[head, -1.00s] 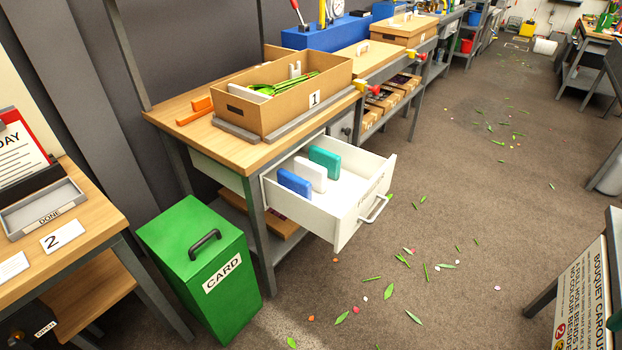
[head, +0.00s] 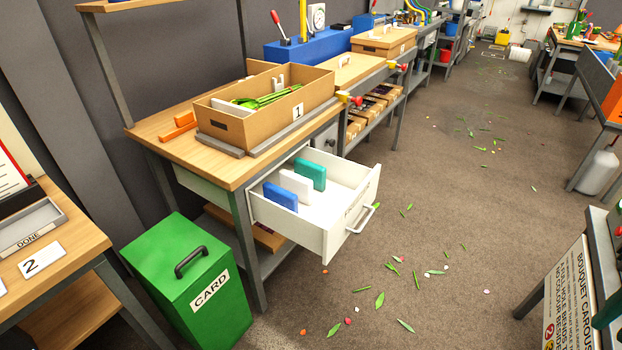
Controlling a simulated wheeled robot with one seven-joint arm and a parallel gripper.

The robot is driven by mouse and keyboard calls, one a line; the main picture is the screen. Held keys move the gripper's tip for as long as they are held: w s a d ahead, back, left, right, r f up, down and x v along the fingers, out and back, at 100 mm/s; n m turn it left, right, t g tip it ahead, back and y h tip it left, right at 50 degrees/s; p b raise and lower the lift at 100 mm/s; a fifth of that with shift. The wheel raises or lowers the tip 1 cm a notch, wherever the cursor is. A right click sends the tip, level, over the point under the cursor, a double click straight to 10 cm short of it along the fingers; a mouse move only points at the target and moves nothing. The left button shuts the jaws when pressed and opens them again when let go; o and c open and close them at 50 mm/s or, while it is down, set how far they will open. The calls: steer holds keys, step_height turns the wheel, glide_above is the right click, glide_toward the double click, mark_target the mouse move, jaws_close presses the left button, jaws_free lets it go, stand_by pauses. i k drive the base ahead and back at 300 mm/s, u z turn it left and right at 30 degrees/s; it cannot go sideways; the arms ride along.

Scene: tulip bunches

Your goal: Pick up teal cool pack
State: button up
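The teal cool pack (head: 311,175) stands on edge in the open white drawer (head: 333,227) under the wooden workbench. It is the farthest back of a row of three packs. A white pack (head: 296,186) stands just in front of it, and a blue pack (head: 280,197) is nearest. The packs look close together, and the white one hides part of the teal one's lower side. My gripper is not in view.
A cardboard box (head: 265,108) marked 1 sits on the workbench above the drawer. A green CARD bin (head: 188,285) stands left of the drawer. A sign (head: 572,300) stands at the lower right. Floor right of the drawer is open, with scattered leaves.

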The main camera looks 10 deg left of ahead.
mark_target(316, 172)
steer(key=i, duration=1.25)
steer(key=z, duration=0.05)
